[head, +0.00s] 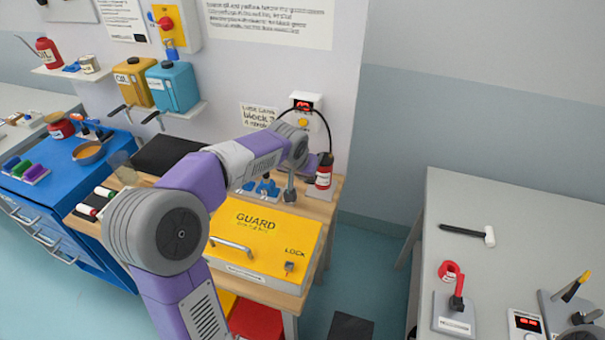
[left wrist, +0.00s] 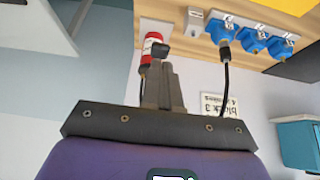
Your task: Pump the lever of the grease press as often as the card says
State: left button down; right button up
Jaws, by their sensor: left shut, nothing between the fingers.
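The grease press (head: 323,172) is a red cylinder with a white label and dark top at the back right of the wooden bench. It also shows upside down in the left wrist view (left wrist: 153,46). My left gripper (left wrist: 167,70) is shut and empty, close to the press in that view; I cannot tell whether it touches it. In the head view its fingers are hidden. The card (head: 258,116) on the wall reads block 3 and seemingly 4 strokes. Blue blocks (left wrist: 255,38) stand beside the press; a black hose (left wrist: 224,85) ends at the nearest one. My right gripper is not in view.
A wall box (head: 304,102) with a red display hangs above the press. A yellow guard box (head: 265,238) fills the bench front. A blue cabinet (head: 60,190) stands left; a grey table (head: 510,210) with a hammer (head: 468,233) stands right, across a floor gap.

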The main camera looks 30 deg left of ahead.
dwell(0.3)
pick_arm(q)
notch_tip(320, 180, up, 7)
jog(key=g+p, duration=0.2)
jog(key=p, duration=0.7)
send_over(314, 182)
jog(key=s, duration=0.4)
jog(key=shift+w+d+f+h, duration=0.2)
jog(key=shift+d+f+h, duration=0.1)
jog(key=shift+d, duration=0.1)
jog(key=x, duration=0.4)
jog(key=s+x, duration=0.1)
jog(key=x, duration=0.8)
jog(key=shift+s+d+f, duration=0.15)
jog(key=shift+f, duration=0.5)
